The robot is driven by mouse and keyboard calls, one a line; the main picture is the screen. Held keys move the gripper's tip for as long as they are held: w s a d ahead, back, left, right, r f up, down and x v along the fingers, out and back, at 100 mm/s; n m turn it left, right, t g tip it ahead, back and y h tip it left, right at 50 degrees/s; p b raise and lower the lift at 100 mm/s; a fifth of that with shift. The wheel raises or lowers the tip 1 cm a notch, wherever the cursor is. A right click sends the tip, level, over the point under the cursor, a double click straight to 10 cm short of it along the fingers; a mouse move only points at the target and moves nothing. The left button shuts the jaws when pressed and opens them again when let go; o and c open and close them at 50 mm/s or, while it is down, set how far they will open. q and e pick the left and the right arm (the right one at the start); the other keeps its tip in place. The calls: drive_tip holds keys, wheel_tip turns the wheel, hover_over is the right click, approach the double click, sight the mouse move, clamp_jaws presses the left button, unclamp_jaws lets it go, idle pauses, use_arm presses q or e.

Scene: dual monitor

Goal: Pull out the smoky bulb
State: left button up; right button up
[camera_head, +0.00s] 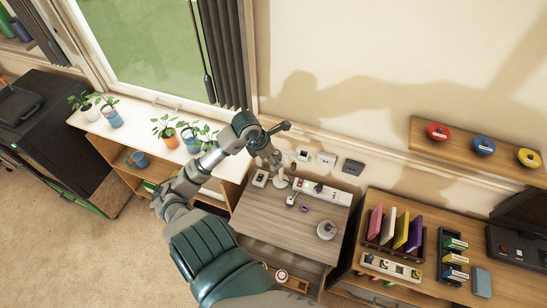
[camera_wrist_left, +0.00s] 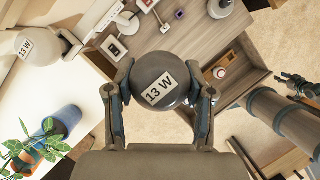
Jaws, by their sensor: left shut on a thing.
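In the head view my left gripper (camera_head: 275,160) is above the back left of the desk, over a small white lamp stand (camera_head: 280,182). The bulb is hard to make out there, and I cannot tell whether it still touches a socket. My right gripper (camera_wrist_left: 298,87) shows small and dark at the right edge of the left wrist view; its jaw state is unclear.
The wooden desk (camera_head: 285,225) carries a white power strip (camera_head: 325,192) and small items. A shelf with potted plants (camera_head: 170,134) stands left. Another desk with coloured books (camera_head: 400,232) is right. A pale round shape labelled 13 W (camera_wrist_left: 38,46) shows at left in the wrist view.

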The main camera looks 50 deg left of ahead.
use_arm(q)
drive_tip(key=shift+r+p, duration=0.8)
drive_tip(key=shift+r, duration=0.75)
